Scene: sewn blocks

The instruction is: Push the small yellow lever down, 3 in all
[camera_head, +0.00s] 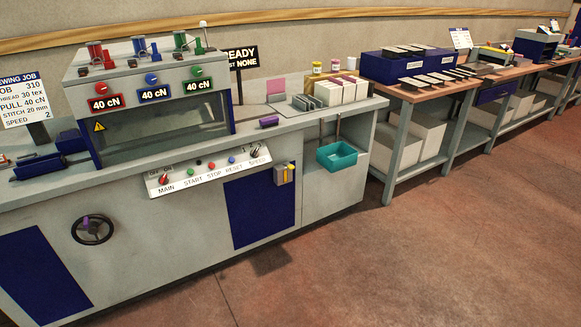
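Neither of my grippers is in view, and nothing touches the fitting.
The sewing machine (150,75) shows three 40 cN displays. A switch panel (208,172) and a handwheel (93,229) are on its front. A teal tray (337,157) juts out at the right. A workbench (440,88) stands beyond. The floor (400,260) in front is clear.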

